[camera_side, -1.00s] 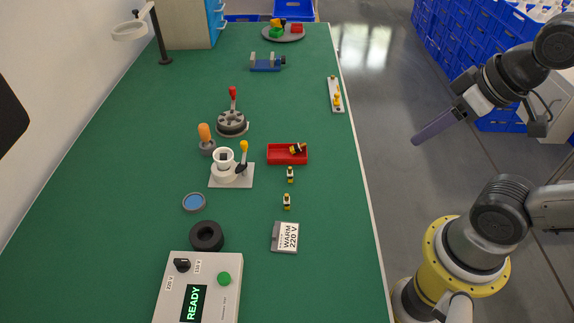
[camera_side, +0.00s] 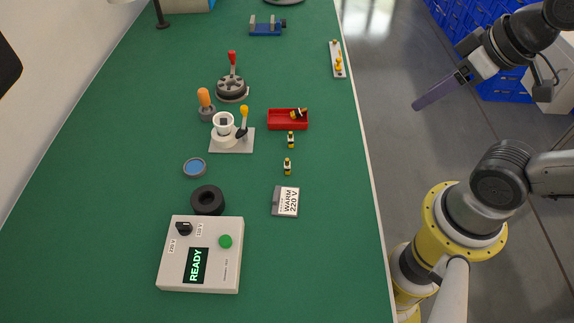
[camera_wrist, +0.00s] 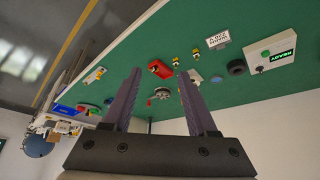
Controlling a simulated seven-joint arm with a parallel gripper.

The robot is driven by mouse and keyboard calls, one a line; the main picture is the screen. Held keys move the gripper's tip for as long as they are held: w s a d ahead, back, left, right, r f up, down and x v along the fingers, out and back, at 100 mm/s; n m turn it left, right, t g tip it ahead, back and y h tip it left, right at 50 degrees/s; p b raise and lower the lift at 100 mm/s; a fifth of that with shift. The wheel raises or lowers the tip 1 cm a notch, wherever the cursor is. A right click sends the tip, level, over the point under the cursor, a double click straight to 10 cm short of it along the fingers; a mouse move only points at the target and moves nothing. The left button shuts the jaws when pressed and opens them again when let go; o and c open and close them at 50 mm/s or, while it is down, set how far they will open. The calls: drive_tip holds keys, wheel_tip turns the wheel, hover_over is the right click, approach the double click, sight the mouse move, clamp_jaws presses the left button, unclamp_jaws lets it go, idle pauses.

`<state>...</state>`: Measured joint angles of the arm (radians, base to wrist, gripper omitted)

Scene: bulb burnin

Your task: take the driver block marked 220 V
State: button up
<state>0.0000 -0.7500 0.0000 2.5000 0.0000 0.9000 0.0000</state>
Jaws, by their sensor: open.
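The driver block (camera_side: 286,201) is a small grey block with a white label reading "WARM 220 V". It lies flat on the green table, near the right edge in the side view. In the wrist view the same block (camera_wrist: 218,40) shows small, its label upside down, at upper right. My gripper (camera_side: 418,106) hangs above the floor to the right of the table in the side view, well away from the block. In the wrist view its two dark purple fingers (camera_wrist: 161,73) are spread apart with nothing between them.
A tester box (camera_side: 201,256) showing READY, with a green button and black knob, stands front left of the block. A black ring (camera_side: 207,200) lies to its left. Two small bulbs (camera_side: 287,167) and a red tray (camera_side: 287,119) are behind it. Table right of the block is clear.

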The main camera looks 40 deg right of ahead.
drive_tip(key=w+r+m, duration=0.4)
drive_tip(key=w+m, duration=0.2)
drive_tip(key=m, duration=0.4)
drive_tip(key=m+g, duration=0.6)
hover_over(287, 159)
wheel_tip(287, 159, down, 16)
drive_tip(key=f, duration=0.8)
drive_tip(key=shift+s+d, duration=0.1)
drive_tip(key=shift+d, duration=0.25)
drive_tip(key=shift+a+f, duration=0.2)
drive_tip(key=shift+f, duration=1.2)
drive_tip(key=shift+a+f, duration=0.2)
drive_tip(key=shift+f, duration=1.2)
